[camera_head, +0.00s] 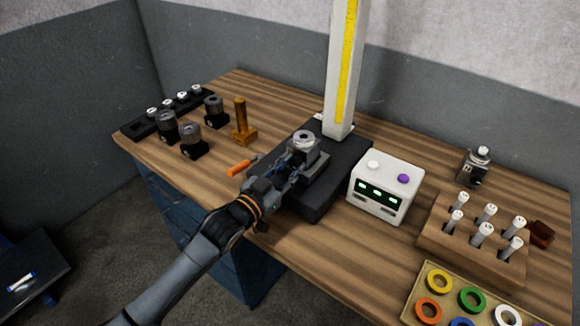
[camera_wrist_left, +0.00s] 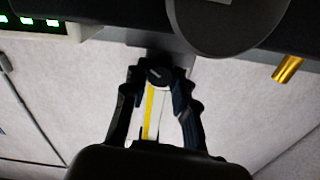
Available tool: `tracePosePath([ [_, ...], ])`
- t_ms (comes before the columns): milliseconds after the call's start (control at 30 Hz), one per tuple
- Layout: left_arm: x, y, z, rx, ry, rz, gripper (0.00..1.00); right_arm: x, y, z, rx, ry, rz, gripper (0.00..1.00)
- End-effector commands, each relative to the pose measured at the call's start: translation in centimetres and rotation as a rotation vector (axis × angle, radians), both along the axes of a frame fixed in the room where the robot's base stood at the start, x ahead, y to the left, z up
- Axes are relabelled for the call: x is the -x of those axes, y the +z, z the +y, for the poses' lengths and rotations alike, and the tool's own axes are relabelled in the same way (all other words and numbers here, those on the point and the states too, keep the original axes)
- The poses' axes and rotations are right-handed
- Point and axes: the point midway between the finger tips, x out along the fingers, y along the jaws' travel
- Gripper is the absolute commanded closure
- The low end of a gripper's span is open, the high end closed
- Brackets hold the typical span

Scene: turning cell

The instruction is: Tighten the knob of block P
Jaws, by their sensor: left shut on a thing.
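My left gripper (camera_head: 287,170) reaches in from the lower left to the grey block (camera_head: 318,166) on the black base. This block carries a round metal part (camera_head: 303,138) on top. No letter on it is readable, so I cannot tell whether it is block P. In the left wrist view the two fingers of my left gripper (camera_wrist_left: 158,84) are shut on a small dark round knob (camera_wrist_left: 157,75). The fingers mostly hide this knob in the head view. My right gripper is not in view.
A white post with a yellow scale (camera_head: 345,70) rises behind the block. A white box with displays (camera_head: 385,185) stands to the right. A wooden mallet-like tool (camera_head: 241,125), an orange-handled tool (camera_head: 240,168) and several dark cylinders (camera_head: 190,138) are to the left. A pin rack (camera_head: 440,240) stands right.

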Motion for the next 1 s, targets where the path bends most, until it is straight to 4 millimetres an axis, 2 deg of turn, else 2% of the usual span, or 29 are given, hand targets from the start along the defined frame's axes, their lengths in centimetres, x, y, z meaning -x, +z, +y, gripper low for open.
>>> tracePosePath([
  [433, 0.0, 0.0, 0.0, -0.009, 0.000, -0.005, 1.00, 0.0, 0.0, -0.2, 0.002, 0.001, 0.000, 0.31],
  [467, 0.0, 0.0, 0.0, -0.009, 0.000, -0.005, 0.67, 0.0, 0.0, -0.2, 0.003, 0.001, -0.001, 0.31],
  [500, 0.0, 0.0, 0.0, -0.008, 0.000, -0.006, 0.63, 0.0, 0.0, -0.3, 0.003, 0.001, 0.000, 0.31],
  [833, 0.2, 0.0, 0.1, -0.007, 0.000, -0.005, 0.63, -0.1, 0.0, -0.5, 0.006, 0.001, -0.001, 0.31],
  [1000, 1.9, -0.2, 1.4, -0.009, 0.000, -0.003, 0.63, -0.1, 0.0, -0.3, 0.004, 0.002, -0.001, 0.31],
])
